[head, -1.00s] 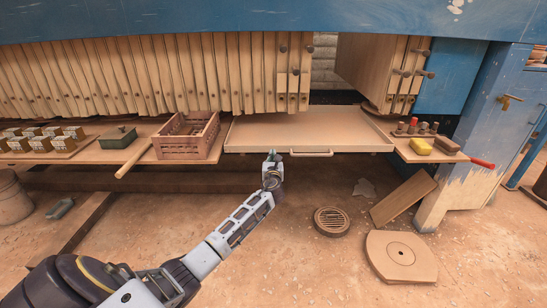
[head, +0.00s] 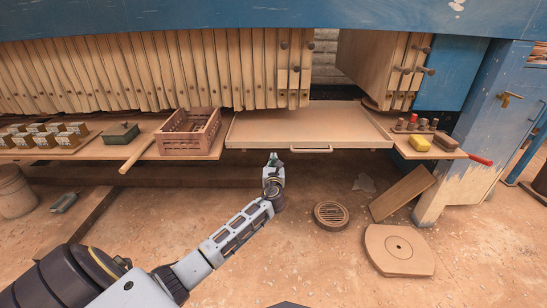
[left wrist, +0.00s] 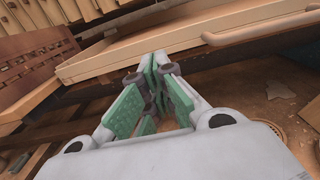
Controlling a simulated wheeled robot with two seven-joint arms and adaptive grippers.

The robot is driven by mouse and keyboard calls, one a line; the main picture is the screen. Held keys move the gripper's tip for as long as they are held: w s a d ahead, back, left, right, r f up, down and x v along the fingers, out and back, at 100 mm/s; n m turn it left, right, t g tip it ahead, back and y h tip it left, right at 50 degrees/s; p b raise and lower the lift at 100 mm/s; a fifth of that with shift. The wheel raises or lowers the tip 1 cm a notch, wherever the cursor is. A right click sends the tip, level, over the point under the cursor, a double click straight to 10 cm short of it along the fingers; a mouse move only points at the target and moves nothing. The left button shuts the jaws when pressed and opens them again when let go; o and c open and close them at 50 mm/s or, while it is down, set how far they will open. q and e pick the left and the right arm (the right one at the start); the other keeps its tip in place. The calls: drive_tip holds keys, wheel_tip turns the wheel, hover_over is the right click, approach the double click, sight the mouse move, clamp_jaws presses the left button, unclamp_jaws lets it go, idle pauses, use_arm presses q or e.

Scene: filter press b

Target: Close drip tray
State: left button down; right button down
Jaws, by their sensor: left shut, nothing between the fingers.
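The drip tray (head: 300,129) is a shallow, light tan tray under the gap between the press plates, its front edge facing me. Its bar handle (head: 310,150) is on the front face; the handle also shows at the upper right of the left wrist view (left wrist: 262,29). My left gripper (head: 272,158) is shut and empty, just below the tray's front edge and left of the handle. In the left wrist view its green-padded fingers (left wrist: 156,75) are together, apart from the handle. My right gripper is not in view.
A reddish crate (head: 188,132) stands left of the tray. A round grate (head: 331,215), a board (head: 402,193) and a plate with a hole (head: 399,250) are on the floor.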

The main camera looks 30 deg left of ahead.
use_arm(q)
drive_tip(key=shift+p+v, duration=0.55)
drive_tip(key=shift+v, duration=1.7)
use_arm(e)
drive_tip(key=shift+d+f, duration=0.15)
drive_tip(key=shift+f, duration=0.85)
use_arm(q)
drive_tip(key=shift+n, duration=0.3)
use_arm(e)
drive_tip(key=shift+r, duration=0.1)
